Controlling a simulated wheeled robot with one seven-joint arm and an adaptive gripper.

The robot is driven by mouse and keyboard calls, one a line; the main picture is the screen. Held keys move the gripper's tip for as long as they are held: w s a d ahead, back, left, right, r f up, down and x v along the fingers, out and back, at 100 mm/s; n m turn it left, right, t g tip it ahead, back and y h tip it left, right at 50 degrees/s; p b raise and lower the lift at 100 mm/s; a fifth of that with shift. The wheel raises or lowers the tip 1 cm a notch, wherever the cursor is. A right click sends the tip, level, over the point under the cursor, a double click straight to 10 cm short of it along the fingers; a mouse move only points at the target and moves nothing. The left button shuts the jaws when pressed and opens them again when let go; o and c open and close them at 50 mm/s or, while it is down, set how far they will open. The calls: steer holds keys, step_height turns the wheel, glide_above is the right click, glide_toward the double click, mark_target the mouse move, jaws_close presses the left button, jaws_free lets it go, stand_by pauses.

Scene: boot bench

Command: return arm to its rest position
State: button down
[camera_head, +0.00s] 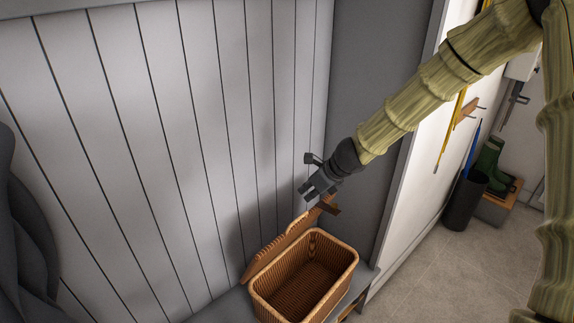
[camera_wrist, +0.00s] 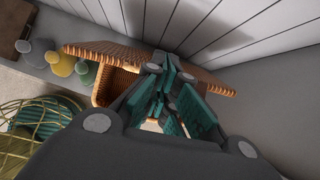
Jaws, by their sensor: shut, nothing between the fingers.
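My gripper (camera_head: 309,193) is at the end of my arm, which reaches in from the upper right in the head view. It is shut and empty, just above the back of a wicker basket (camera_head: 340,283) and close to its raised lid (camera_head: 277,249). In the wrist view my gripper's teal-padded fingers (camera_wrist: 165,108) are together, in front of the basket (camera_wrist: 105,88) and its lid (camera_wrist: 208,82). They hide part of the basket. The basket is open, and its visible inside looks empty.
The basket stands on a grey bench (camera_head: 222,308) against a panelled wall (camera_head: 130,130). Several small rounded items (camera_wrist: 62,62) and a wire basket (camera_wrist: 38,128) show in the wrist view. At the right are a dark bin (camera_head: 464,200) and green boots (camera_head: 489,158). Floor (camera_head: 440,265) is clear.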

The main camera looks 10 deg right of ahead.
steer(key=s+d+f+n+g+h+b, duration=0.1)
steer(key=s+f+n+g+h+b, duration=0.1)
steer(key=s+f+n, duration=0.8)
steer(key=s+d+f+n+g+h+b, duration=0.25)
steer(key=s+f, duration=0.95)
steer(key=f, duration=0.6)
steer(key=s+a+f+n+b, duration=0.1)
steer(key=s+f+n, duration=0.3)
steer(key=s, duration=0.3)
steer(key=s+a+f+n+b, duration=0.1)
steer(key=s+f+n, duration=0.3)
steer(key=s+n, duration=0.2)
steer(key=s+a+f+n+g+b, duration=0.1)
steer(key=s+f+n, duration=0.3)
steer(key=s, duration=0.6)
steer(key=shift+s+a+f+n, duration=0.2)
steer(key=shift+f+n, duration=0.2)
steer(key=shift+n, duration=0.55)
